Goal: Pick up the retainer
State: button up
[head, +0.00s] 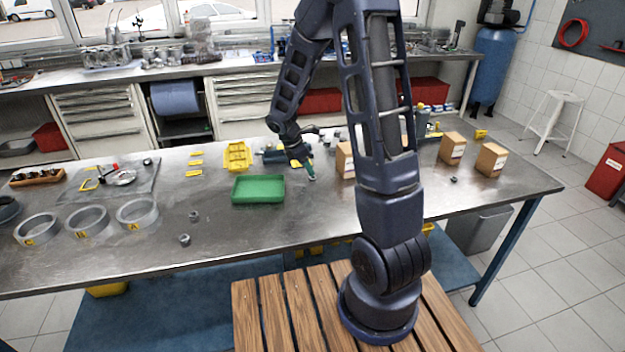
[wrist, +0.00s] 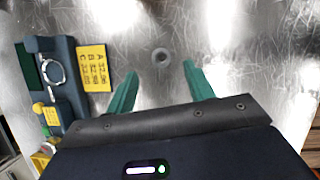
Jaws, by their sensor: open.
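A small grey round part with a dark hole in its centre, which looks like the retainer (wrist: 161,56), lies on the metal bench in the wrist view. My gripper (wrist: 160,72) is open and empty, its two green fingers either side of that part in the picture. The part appears just beyond the fingertips, in the gap between them; I cannot tell the height above it. In the head view my gripper (head: 311,174) points down at the bench, right of the green tray (head: 258,190). I cannot make out the part under it there.
Cardboard boxes (head: 491,159) stand at the right. The front of the bench is mostly clear.

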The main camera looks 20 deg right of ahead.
aim_at(310, 179)
jog(key=x, duration=0.5)
jog(key=shift+a+r, duration=0.1)
jog(key=shift+c, duration=0.2)
jog(key=c, duration=1)
